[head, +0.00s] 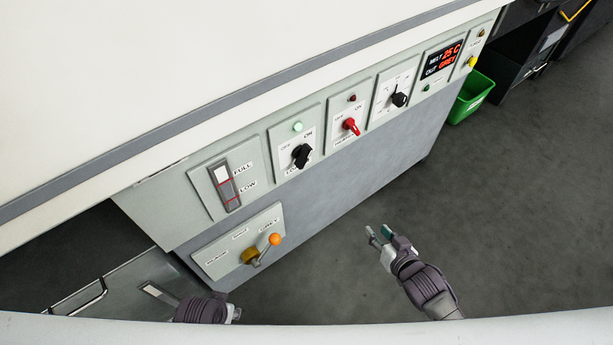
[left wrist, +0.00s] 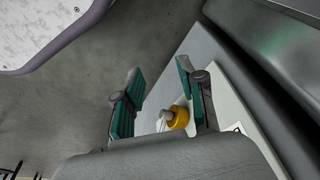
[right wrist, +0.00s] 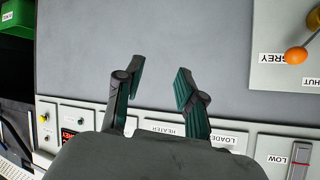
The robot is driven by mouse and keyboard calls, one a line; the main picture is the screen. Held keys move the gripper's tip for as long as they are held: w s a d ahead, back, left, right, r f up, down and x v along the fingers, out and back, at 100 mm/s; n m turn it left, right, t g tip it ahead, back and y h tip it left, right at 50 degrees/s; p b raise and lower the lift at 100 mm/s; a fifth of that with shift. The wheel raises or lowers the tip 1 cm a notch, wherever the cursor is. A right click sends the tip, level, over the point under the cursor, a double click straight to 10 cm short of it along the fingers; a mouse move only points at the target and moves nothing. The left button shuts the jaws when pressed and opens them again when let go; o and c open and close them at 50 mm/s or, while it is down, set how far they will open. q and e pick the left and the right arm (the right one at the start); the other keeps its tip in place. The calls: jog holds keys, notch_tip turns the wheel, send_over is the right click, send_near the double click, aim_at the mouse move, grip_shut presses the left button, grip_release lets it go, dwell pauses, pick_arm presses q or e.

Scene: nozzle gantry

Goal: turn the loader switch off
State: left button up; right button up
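The loader switch (head: 301,156) is a black rotary handle on a white plate in the head view. Its handle points up and right, toward ON, and the green lamp (head: 297,126) above it is lit. My right gripper (head: 379,234) is open and empty, in front of the cabinet, below and right of the switch. In the right wrist view, the LOADER label (right wrist: 230,138) shows, but the switch handle is hidden. My left gripper (left wrist: 158,90) is open and empty in the left wrist view. In the head view only part of it shows at the bottom left.
The red heater switch (head: 351,126) is right of the loader switch, and a black dial (head: 398,99) is farther right. A level gauge (head: 225,187) is at left. An orange-knobbed lever (head: 273,240) sticks out below.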

jog(key=w+a+r+t+y+b, duration=0.2)
jog(key=a+r+y+b, duration=0.15)
jog(key=a+r, duration=0.4)
jog(key=t+y+b, duration=0.1)
jog(key=y+b, duration=0.3)
send_near(306, 160)
jog(key=shift+n+h, duration=0.25)
jog(key=shift+n, duration=0.05)
jog(key=x, duration=0.5)
jog(key=shift+w+a+b, duration=0.1)
jog(key=shift+b, duration=0.2)
jog(key=x, duration=0.3)
jog(key=shift+w+a+b, duration=0.25)
jog(key=shift+b, duration=0.05)
jog(key=shift+w+a, duration=0.3)
jog(key=shift+w, duration=0.1)
pick_arm(q)
notch_tip(306, 160, up, 12)
jog(key=w+t, duration=0.2)
jog(key=w, duration=0.1)
jog(key=shift+d+t, duration=0.3)
jog(key=shift+t, duration=0.1)
jog(key=shift+s+f, duration=0.1)
pick_arm(e)
grip_shut()
